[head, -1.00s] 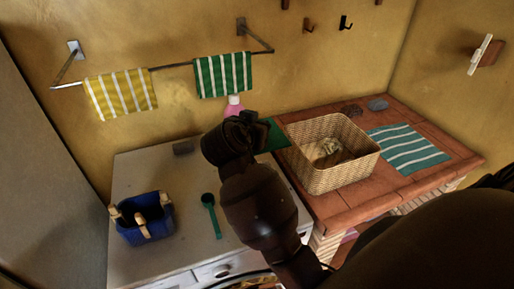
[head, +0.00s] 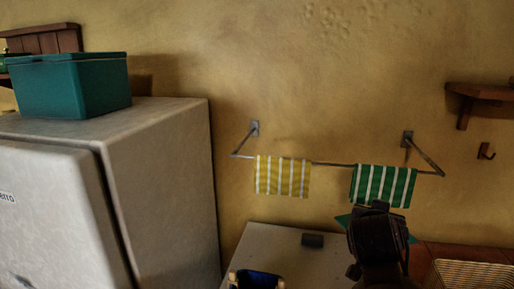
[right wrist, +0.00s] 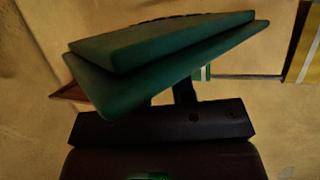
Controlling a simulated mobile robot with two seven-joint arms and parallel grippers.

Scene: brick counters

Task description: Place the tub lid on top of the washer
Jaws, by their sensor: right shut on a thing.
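The tub lid is a flat teal slab that fills the upper middle of the right wrist view (right wrist: 165,60), tilted. In the head view only its corners (head: 343,220) show behind my dark right gripper (head: 376,212). My right gripper is shut on the lid and holds it up near the wall, below the green striped towel. The washer's pale top (head: 275,243) shows at the bottom centre of the head view, left of the gripper. Its front is out of frame. My left gripper is not in view.
Striped towels hang on a rail (head: 330,164). A wicker basket (head: 470,275) is at lower right.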

